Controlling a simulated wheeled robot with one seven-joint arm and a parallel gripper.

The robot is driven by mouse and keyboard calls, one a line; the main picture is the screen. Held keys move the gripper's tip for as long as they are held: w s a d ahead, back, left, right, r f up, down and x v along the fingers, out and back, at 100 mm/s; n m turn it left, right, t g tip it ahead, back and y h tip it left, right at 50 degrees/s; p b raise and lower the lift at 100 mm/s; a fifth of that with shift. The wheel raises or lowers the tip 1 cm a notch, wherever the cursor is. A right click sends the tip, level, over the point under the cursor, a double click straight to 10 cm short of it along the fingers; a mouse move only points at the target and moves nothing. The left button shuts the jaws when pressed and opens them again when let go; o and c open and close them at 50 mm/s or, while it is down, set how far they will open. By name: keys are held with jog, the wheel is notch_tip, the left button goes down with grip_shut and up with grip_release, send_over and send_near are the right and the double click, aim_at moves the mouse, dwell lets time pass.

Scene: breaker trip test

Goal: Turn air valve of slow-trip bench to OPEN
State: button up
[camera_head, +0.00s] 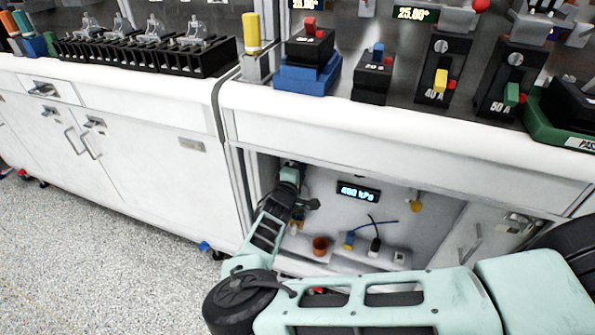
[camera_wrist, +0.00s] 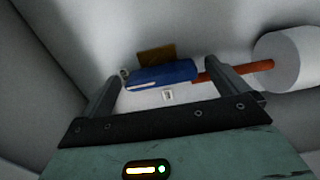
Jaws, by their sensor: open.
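My gripper (camera_wrist: 165,80) is open in the wrist view, with one finger on each side. A blue bar-shaped part (camera_wrist: 165,75), which looks like the valve handle, lies across the picture between and just beyond the fingertips. Whether the fingers touch it is unclear. A brown block (camera_wrist: 156,55) sits behind it. A red-orange rod or pipe (camera_wrist: 232,73) runs right from it to a white cylinder (camera_wrist: 287,60). In the head view my gripper (camera_head: 290,172) reaches into the open compartment under the bench; the handle there is hidden behind my arm.
A lit kPa display (camera_head: 358,191) is on the compartment's back wall. An orange cup (camera_head: 320,246) and a black plug-like item (camera_head: 375,245) stand on its shelf. An open door (camera_head: 470,240) is at right. The white bench top (camera_head: 250,97) lies above.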

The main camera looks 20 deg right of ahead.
jog(key=v, duration=1.7)
jog(key=shift+s, duration=0.15)
